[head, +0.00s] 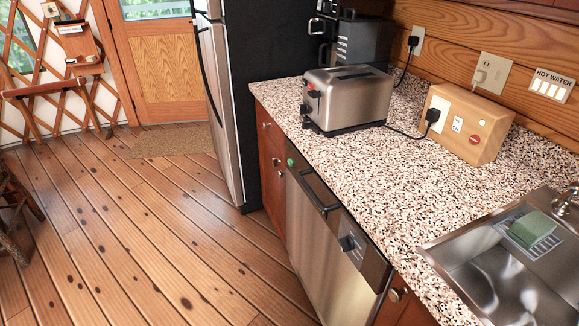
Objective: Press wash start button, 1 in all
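A steel dishwasher (325,258) is built in under the speckled counter. It has a dark control strip along its top edge, and its door looks shut. A small round green button (290,162) sits at the far upper-left end of that strip. I cannot read any label on it or tell whether it is pressed in. A dark bar handle (318,195) and a dark knob (347,243) are also on the dishwasher front. Neither of my grippers shows in the head view.
The counter (350,165) holds a toaster (347,98) and a wooden outlet box (466,124). A sink (500,275) with a green sponge (531,229) is at the right. A fridge (235,95) stands beyond the dishwasher. The plank floor (150,230) to the left is clear.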

